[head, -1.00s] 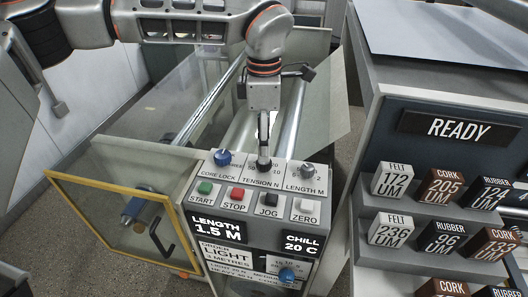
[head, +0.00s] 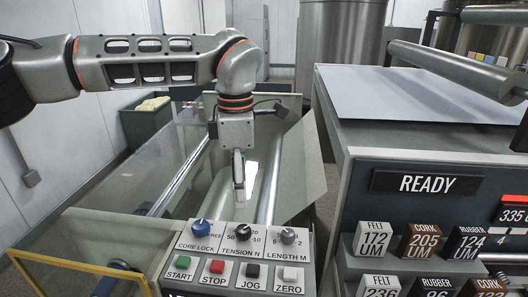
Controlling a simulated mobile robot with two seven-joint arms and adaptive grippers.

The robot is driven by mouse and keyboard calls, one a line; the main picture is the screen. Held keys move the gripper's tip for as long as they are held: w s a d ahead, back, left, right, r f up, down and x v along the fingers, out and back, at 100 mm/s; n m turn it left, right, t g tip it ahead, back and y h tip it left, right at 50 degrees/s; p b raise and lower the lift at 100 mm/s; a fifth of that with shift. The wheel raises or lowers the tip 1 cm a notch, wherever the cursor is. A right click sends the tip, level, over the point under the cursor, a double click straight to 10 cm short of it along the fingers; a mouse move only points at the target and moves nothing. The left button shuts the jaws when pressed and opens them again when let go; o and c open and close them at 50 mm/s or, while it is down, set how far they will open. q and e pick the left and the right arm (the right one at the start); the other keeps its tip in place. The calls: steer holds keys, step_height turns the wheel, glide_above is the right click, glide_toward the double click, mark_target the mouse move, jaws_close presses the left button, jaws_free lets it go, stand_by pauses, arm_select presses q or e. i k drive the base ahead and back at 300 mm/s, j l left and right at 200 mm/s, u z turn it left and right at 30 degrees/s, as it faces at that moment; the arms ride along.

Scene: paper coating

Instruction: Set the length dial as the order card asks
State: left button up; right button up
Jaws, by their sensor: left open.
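The length dial (head: 288,236), a grey knob marked LENGTH M, is at the right of the console's top row. The black tension dial (head: 243,232) is in the middle and the blue core lock knob (head: 200,228) at the left. My left gripper (head: 239,193) points down above and behind the tension dial, left of the length dial. It is open and holds nothing I can see. The order card and the length readout are below the picture's lower edge. My right gripper is not in view.
START (head: 179,262), STOP (head: 215,267), JOG (head: 252,271) and ZERO (head: 289,275) buttons lie in front of the dials. A rack of labelled blocks and a READY display (head: 427,183) stand at the right. A clear-panelled trough with rollers lies behind the console.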

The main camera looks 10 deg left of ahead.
mark_target(288, 235)
steer(key=k, duration=0.95)
